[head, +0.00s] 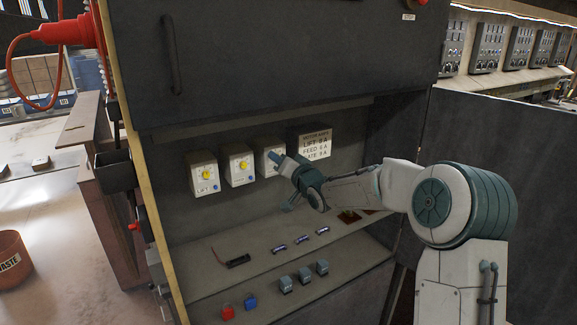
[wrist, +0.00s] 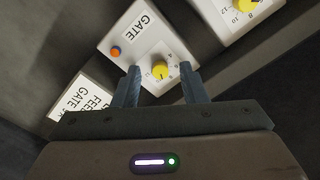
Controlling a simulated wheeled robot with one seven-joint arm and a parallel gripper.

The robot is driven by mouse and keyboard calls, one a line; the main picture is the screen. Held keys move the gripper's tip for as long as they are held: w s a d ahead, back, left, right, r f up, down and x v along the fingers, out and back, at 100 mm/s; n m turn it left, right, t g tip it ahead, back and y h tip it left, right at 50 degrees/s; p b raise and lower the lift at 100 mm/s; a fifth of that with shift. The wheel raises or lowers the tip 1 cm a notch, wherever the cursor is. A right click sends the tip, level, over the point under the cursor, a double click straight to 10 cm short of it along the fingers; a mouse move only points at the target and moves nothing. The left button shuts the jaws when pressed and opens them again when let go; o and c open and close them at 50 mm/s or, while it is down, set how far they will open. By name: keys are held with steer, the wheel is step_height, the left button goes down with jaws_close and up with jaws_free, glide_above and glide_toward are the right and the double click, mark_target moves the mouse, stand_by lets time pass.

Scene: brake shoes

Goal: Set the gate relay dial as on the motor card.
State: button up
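The gate relay (wrist: 128,40) is a pale box labelled GATE, with an orange button and a yellow dial (wrist: 159,70) on a numbered scale. In the wrist view my gripper (wrist: 163,78) is open, its two fingers on either side of the dial with gaps beside it. I cannot tell how deep the fingertips reach. In the head view my gripper (head: 280,161) partly covers the gate relay (head: 266,150). The motor card (head: 316,143) hangs to its right. It seems to read LIFT 8 A, FEED 6 A and GATE 9 A, in small print partly covered by my arm.
The lift relay (head: 205,173) and feed relay (head: 238,164) stand left of the gate relay. The cabinet's left edge (head: 140,170) and upper door (head: 270,60) border the space.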

steer(key=b+v, duration=0.2)
steer(key=v, duration=1.1)
steer(key=shift+s+d, duration=0.2)
steer(key=shift+d, duration=0.1)
